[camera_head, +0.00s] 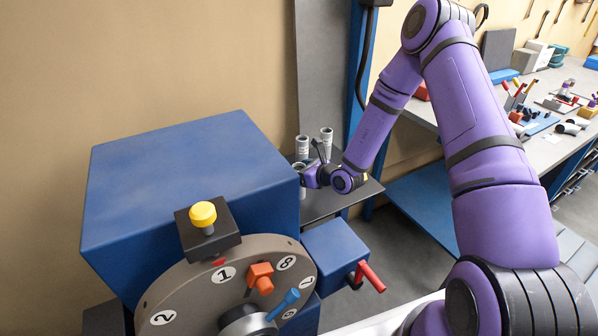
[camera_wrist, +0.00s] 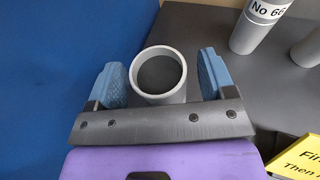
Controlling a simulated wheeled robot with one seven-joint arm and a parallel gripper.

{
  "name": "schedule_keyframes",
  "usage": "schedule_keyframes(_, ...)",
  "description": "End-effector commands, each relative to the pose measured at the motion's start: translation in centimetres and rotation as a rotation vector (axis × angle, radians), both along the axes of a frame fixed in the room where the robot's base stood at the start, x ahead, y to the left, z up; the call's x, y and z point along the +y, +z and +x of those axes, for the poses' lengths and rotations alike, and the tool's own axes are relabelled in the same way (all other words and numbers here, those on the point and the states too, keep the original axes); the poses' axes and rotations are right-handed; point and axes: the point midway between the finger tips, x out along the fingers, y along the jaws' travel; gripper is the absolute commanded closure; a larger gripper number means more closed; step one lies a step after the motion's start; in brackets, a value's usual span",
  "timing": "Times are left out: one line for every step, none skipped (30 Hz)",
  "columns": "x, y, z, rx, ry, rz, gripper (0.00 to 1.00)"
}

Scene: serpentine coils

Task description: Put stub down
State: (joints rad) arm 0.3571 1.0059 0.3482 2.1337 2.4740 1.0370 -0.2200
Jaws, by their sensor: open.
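A grey hollow stub (camera_wrist: 160,88) stands upright between the two blue pads of my open gripper (camera_wrist: 163,78) in the wrist view. A gap shows on the right side of it and a very narrow one on the left. In the head view my gripper (camera_head: 311,177) is low over the dark shelf (camera_head: 345,196), beside the blue machine housing. The stub (camera_head: 299,186) between the jaws is mostly hidden there by the gripper. Two more grey stubs, one left (camera_head: 302,147) and one right (camera_head: 326,138), stand behind it.
The big blue housing (camera_head: 175,180) is close on the left of my gripper. In front are a numbered dial (camera_head: 178,295) and a blue box with a red handle (camera_head: 371,277). A yellow sign (camera_wrist: 298,158) is at the lower right in the wrist view. A cluttered workbench (camera_head: 545,150) stands far right.

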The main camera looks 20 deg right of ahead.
Motion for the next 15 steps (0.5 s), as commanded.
schedule_keyframes(-0.4, 0.2, -0.4, 0.0, -0.002, -0.001, 0.24)
schedule_keyframes(-0.6, 0.3, -0.8, 0.0, -0.002, -0.001, 0.24)
schedule_keyframes(-0.9, 0.5, -1.3, 0.0, -0.002, -0.001, 0.24)
schedule_keyframes(-1.2, 0.7, -1.7, 0.0, -0.002, -0.001, 0.24)
schedule_keyframes(-1.5, 0.9, -2.2, 0.001, -0.002, -0.002, 0.24)
schedule_keyframes(-2.0, 1.1, -2.8, 0.0, -0.003, -0.001, 0.24)
schedule_keyframes(-2.4, 1.3, -3.3, 0.001, -0.003, -0.002, 0.24)
schedule_keyframes(-2.7, 1.5, -3.8, 0.001, -0.003, -0.002, 0.24)
schedule_keyframes(-3.0, 1.8, -4.5, 0.002, -0.002, -0.001, 0.24)
schedule_keyframes(-3.4, 2.0, -4.9, 0.001, -0.002, 0.0, 0.24)
schedule_keyframes(-3.7, 2.2, -5.4, 0.0, -0.003, -0.001, 0.24)
schedule_keyframes(-4.1, 2.4, -6.0, 0.001, -0.003, -0.002, 0.24)
schedule_keyframes(-4.4, 2.6, -6.4, 0.001, -0.002, -0.002, 0.24)
schedule_keyframes(-4.6, 2.7, -6.8, 0.001, -0.001, 0.0, 0.24)
schedule_keyframes(-4.9, 2.9, -7.3, 0.001, -0.002, 0.0, 0.24)
